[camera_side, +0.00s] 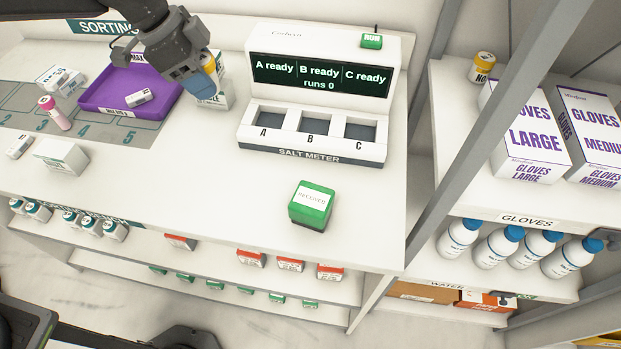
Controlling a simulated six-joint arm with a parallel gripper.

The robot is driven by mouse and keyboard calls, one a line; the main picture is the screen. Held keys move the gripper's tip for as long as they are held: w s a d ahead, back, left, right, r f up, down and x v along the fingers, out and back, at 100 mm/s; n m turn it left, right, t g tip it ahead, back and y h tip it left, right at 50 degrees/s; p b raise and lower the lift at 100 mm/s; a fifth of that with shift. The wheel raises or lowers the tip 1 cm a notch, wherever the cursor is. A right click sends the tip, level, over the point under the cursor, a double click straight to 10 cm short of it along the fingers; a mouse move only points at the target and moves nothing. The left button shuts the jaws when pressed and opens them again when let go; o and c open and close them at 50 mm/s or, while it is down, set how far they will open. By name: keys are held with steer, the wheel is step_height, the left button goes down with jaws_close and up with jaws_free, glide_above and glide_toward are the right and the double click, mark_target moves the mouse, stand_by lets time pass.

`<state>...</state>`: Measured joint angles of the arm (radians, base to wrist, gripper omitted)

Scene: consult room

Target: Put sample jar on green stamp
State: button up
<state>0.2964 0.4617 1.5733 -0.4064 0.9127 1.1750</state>
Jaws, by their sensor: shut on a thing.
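The green stamp (311,207) stands upright on the white counter, right of centre, with a white "RECEIVED" label on its top. My gripper (198,82) is at the upper left, well away from the stamp, above the counter beside the purple tray. It is shut on a small blue thing (204,86) that seems to be the sample jar. The fingers hide much of it, and its lid and label cannot be read. A white box with yellow on it (217,97) shows just behind and below it.
The salt meter (312,152) with wells A, B and C stands behind the stamp. The purple tray (110,107) holds a small box. A yellow-lidded jar (482,68) stands on the right shelf. The counter's middle is clear.

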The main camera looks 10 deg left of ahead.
steer(key=s+d+r+m+g, duration=0.1)
steer(key=s+d+m, duration=0.3)
steer(key=s+d, duration=0.4)
glide_toward(321, 200)
steer(key=shift+w+d+f, duration=0.25)
steer(key=shift+d+f, duration=0.4)
steer(key=shift+d, duration=0.2)
steer(key=shift+s+d+f, duration=0.1)
steer(key=shift+d+f, duration=0.15)
steer(key=shift+d, duration=0.1)
steer(key=shift+f, duration=1.95)
steer(key=shift+f, duration=0.15)
steer(key=o, duration=0.9)
